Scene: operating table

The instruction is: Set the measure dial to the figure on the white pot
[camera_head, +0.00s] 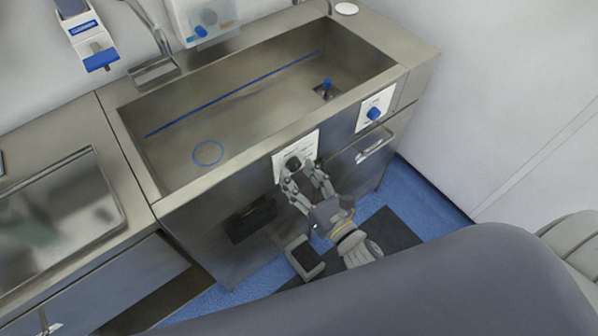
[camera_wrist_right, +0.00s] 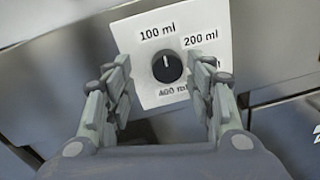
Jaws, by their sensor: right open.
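The measure dial is a black round knob (camera_wrist_right: 167,68) on a white plate (camera_wrist_right: 130,32) with printed figures. In the right wrist view its white mark points up, at about "100 ml". "200 ml" is to the upper right and "400 ml" below; a label on the right is partly hidden by a finger. In the head view the dial (camera_head: 293,163) is on the sink unit's front. My right gripper (camera_head: 304,173) is open, its fingers on either side of the knob, apparently not touching it. I cannot make out a white pot with a figure. My left gripper is not in view.
Another white plate with a blue knob (camera_head: 374,113) is to the right, above a drawer handle (camera_head: 374,145). The steel sink (camera_head: 240,108) lies above the dial. A small white round thing (camera_head: 347,8) is on the sink's back ledge.

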